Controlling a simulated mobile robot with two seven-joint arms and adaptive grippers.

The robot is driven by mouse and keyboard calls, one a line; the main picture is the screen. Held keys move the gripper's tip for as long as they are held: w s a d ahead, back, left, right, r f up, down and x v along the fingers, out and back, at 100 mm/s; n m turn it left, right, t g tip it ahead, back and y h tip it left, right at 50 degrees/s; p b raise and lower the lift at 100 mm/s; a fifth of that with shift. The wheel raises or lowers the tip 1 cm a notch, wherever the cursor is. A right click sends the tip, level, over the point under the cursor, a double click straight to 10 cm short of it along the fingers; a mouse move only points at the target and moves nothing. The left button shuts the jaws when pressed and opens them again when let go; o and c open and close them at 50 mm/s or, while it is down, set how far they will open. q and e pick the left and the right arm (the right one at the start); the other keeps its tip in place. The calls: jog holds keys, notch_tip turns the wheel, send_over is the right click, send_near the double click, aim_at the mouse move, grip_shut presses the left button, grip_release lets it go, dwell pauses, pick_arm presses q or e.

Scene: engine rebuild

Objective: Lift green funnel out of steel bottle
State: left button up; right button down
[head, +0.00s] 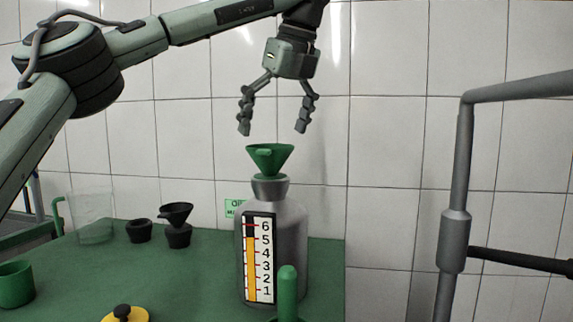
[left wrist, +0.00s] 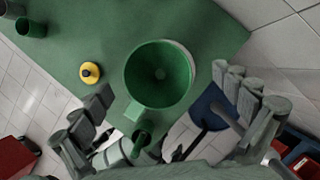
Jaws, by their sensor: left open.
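The green funnel (head: 269,157) sits upright in the mouth of the steel bottle (head: 291,238), which stands on the green table. The bottle has a scale of numbers and a yellow level strip on its front. My left gripper (head: 273,130) is open and empty above the funnel, its fingers pointing down and apart from it. In the left wrist view the funnel (left wrist: 160,76) shows from above as a round green cone with a tab, between and beyond the open fingers. The bottle is mostly hidden under it there. My right gripper is not in view.
On the green table (head: 190,275) stand a black funnel on a black holder (head: 176,222), a black ring (head: 138,231), a clear jug (head: 92,218), a green cup (head: 15,284) and a yellow cap (head: 124,314). A green post (head: 288,292) rises before the bottle. Grey pipes (head: 455,210) stand right.

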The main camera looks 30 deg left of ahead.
aim_at(267, 165)
pick_arm(q)
jog(key=shift+w+a+f, duration=0.1)
jog(key=shift+w+f, duration=0.05)
jog(key=shift+f, duration=0.1)
jog(key=shift+a+f, duration=0.15)
jog(key=shift+f, duration=0.15)
jog(key=shift+s+a+f, duration=0.1)
jog(key=shift+a+f, duration=0.05)
jog(key=shift+f, duration=0.35)
jog(key=shift+s+a+f, duration=0.1)
jog(key=shift+a+f, duration=0.05)
jog(key=shift+f, duration=0.3)
jog(key=x, duration=0.3)
jog(key=shift+s+d+f, duration=0.15)
jog(key=shift+d+f, duration=0.05)
jog(key=shift+f, duration=0.15)
jog(key=shift+a+f, duration=0.1)
jog(key=shift+f, duration=0.2)
jog(key=c, duration=1)
jog(key=shift+c, duration=1.4)
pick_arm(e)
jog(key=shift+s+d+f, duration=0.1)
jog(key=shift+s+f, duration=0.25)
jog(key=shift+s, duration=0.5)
